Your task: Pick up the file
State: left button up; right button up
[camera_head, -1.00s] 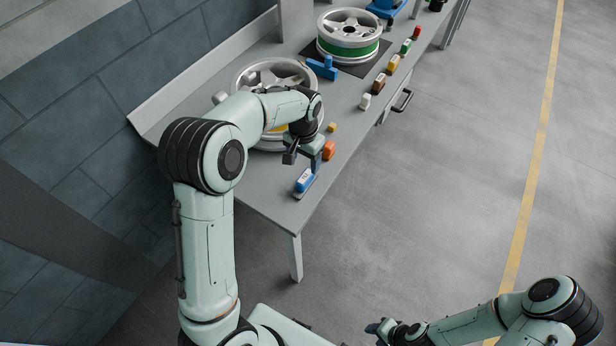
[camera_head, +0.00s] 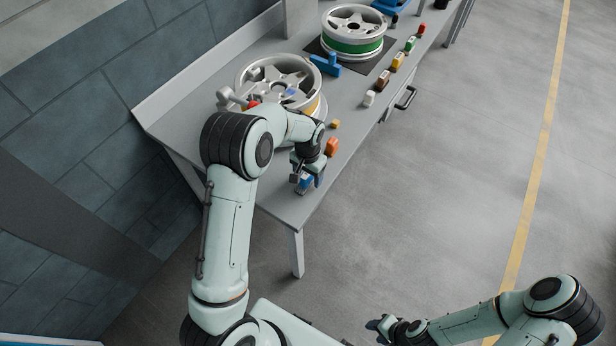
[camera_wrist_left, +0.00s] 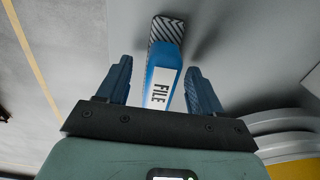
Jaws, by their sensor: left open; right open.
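The file (camera_wrist_left: 165,75) has a blue handle with a white label reading FILE and a grey striped end. In the head view the file (camera_head: 306,183) lies near the table's front corner, partly hidden by my left gripper. My left gripper (camera_head: 308,178) is just above it. In the left wrist view the open fingers of my left gripper (camera_wrist_left: 158,88) stand on either side of the file's handle, with gaps on both sides. My right gripper (camera_head: 380,325) is low at the bottom right, open and away from the table.
On the grey table (camera_head: 275,202), an orange block (camera_head: 332,146) and a small yellow block (camera_head: 335,124) lie near the file. A wheel (camera_head: 275,75) stands behind my left arm. A second wheel (camera_head: 353,35) and several coloured blocks are further back. The floor at right is clear.

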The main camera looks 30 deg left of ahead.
pick_arm(q)
grip_shut()
jog(key=shift+r, duration=0.2)
notch_tip(320, 180, up, 20)
jog(key=p, duration=0.1)
pick_arm(e)
jog(key=shift+w+r, duration=0.85)
jog(key=shift+w, duration=0.1)
pick_arm(q)
jog(key=shift+f, duration=0.1)
